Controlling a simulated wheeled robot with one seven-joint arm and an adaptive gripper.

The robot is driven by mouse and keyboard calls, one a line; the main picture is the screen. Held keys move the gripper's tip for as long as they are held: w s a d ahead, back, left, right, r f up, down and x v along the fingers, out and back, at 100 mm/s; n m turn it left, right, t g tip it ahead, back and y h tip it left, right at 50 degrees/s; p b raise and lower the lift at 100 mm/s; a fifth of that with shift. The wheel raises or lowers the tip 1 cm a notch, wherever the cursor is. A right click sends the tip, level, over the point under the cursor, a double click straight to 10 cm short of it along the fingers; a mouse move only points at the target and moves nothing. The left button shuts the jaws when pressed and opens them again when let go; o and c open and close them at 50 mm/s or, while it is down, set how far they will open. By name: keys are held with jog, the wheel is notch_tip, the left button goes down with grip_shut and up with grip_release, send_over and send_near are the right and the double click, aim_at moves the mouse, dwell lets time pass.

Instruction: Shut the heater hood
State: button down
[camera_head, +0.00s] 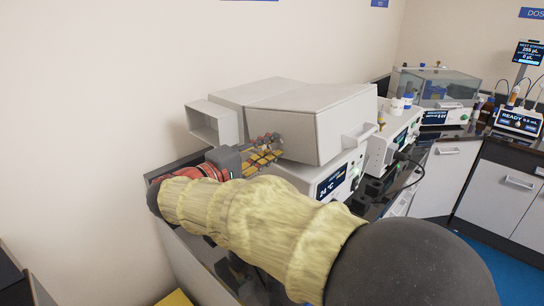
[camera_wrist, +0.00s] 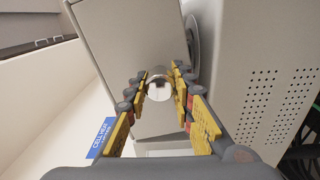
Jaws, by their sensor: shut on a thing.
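The heater is a pale grey box with a hood (camera_head: 330,112) over a base with a lit display reading 24 °C (camera_head: 332,182). The hood has a bar handle (camera_head: 360,134) at its front right. Whether a gap remains between hood and base is hard to tell. My gripper (camera_head: 268,150) is at the hood's left side. In the wrist view, my gripper (camera_wrist: 161,84) is shut on a pale round knob (camera_wrist: 158,90) in front of a grey panel (camera_wrist: 130,40). My fingers hide part of the knob, and in the head view it cannot be made out.
A square open duct (camera_head: 212,121) sticks out at the heater's left, close to my wrist. Other white instruments (camera_head: 393,137) stand to the right along the dark counter. A vented grey casing (camera_wrist: 265,75) is at right in the wrist view. The wall is behind.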

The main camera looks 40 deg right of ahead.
jog(key=shift+w+a+f+m+b, duration=0.1)
jog(key=shift+w+f+m+b, duration=0.35)
jog(key=shift+f+b, duration=0.35)
jog(key=shift+w+f+m+b, duration=0.25)
jog(key=shift+f+m+b, duration=0.3)
jog(key=shift+b, duration=0.45)
jog(key=shift+r, duration=0.15)
jog(key=c, duration=1.5)
grip_release()
jog(key=shift+c, duration=0.2)
jog(key=shift+o, duration=0.2)
jog(key=shift+a, duration=0.1)
jog(key=s+a, duration=0.1)
jog(key=a, duration=1)
jog(key=shift+s+a, duration=0.35)
jog(key=shift+a, duration=0.05)
